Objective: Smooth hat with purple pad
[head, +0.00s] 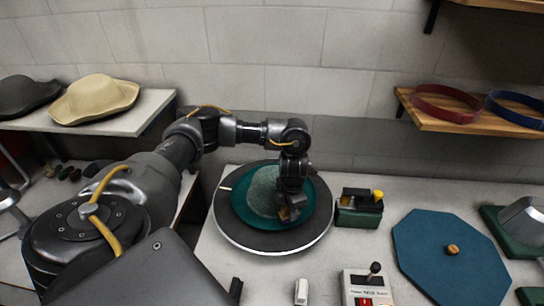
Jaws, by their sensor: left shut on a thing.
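A teal felt hat (262,193) with a round, paler crown and a flat brim lies on a round dark turntable (233,228) with a light rim, at the middle of the table. My left gripper (289,213) reaches down over the right side of the hat, at the brim beside the crown. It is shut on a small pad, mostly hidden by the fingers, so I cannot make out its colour. I cannot tell whether the pad touches the felt. My right gripper is not in view.
A green holder (359,211) with a yellow knob stands right of the turntable. A blue octagonal board (450,262) and a control box with a lever (367,288) are nearer. Shelves hold hat bands (446,104).

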